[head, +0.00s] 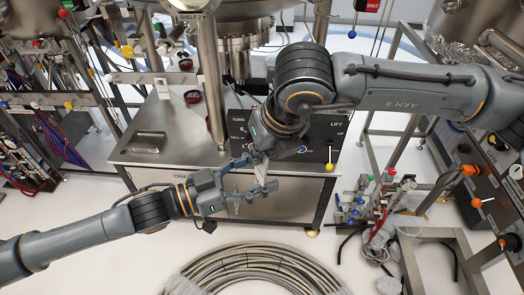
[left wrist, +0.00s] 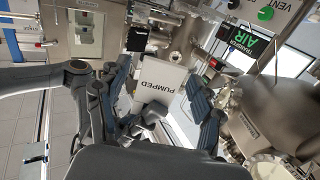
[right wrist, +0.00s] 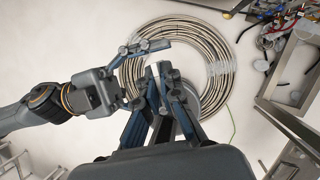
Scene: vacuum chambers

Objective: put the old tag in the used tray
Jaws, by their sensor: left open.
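A white tag (left wrist: 160,82) reading "PUMPED", upside down, shows between the fingers of my left gripper in the left wrist view. The used tray cannot be made out with certainty.
A steel cabinet (head: 165,133) stands behind the grippers, with small dark red round containers (head: 192,97) on top. A coiled metal hose (head: 250,268) lies on the floor below. A rack of valves and cables (head: 385,205) stands at the right.

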